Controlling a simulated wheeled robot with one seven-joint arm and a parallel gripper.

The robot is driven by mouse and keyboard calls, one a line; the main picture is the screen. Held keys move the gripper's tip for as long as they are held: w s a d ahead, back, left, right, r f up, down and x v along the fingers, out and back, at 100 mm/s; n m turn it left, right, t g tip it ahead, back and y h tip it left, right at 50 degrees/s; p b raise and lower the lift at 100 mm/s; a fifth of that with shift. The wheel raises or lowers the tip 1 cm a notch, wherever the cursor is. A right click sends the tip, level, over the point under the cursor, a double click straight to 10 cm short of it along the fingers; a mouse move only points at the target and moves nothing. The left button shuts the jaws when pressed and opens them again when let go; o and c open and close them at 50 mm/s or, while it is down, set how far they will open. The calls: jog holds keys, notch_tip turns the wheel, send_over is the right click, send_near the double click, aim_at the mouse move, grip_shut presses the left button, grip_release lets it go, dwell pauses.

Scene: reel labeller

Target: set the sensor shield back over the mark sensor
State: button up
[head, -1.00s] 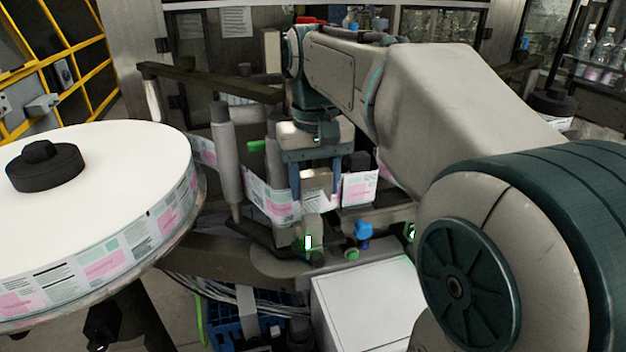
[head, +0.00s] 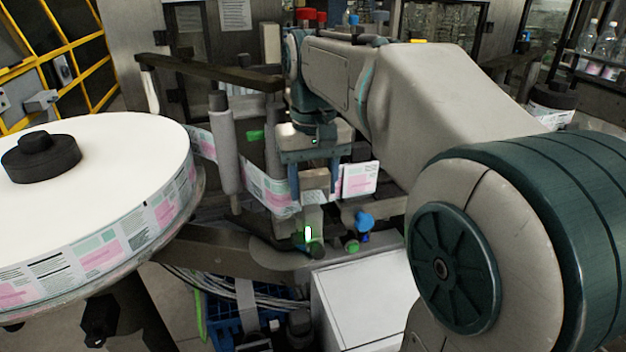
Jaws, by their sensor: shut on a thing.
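My gripper (head: 315,187) points down at the middle of the head view, in front of the label web (head: 268,190). Its two fingers are shut on the sensor shield (head: 315,179), a small pale grey metal piece. The mark sensor (head: 309,237) appears to be the small grey block with a lit green lamp, just below the shield. The shield's lower edge is close above this block; I cannot tell whether they touch. The far side of the shield is hidden.
A large white label reel (head: 95,160) with a black hub fills the left. Upright rollers (head: 224,150) stand left of my gripper. A blue knob (head: 364,221) is to its right. A white box (head: 365,300) stands below. My arm covers much of the right side.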

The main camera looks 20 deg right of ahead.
aim_at(313, 211)
jog(key=shift+s, duration=0.15)
jog(key=shift+f, duration=0.15)
jog(key=shift+f+b, duration=1.6)
jog(key=shift+f, duration=0.65)
jog(key=o, duration=1.1)
jog(key=shift+o, duration=0.2)
jog(key=shift+r, duration=0.15)
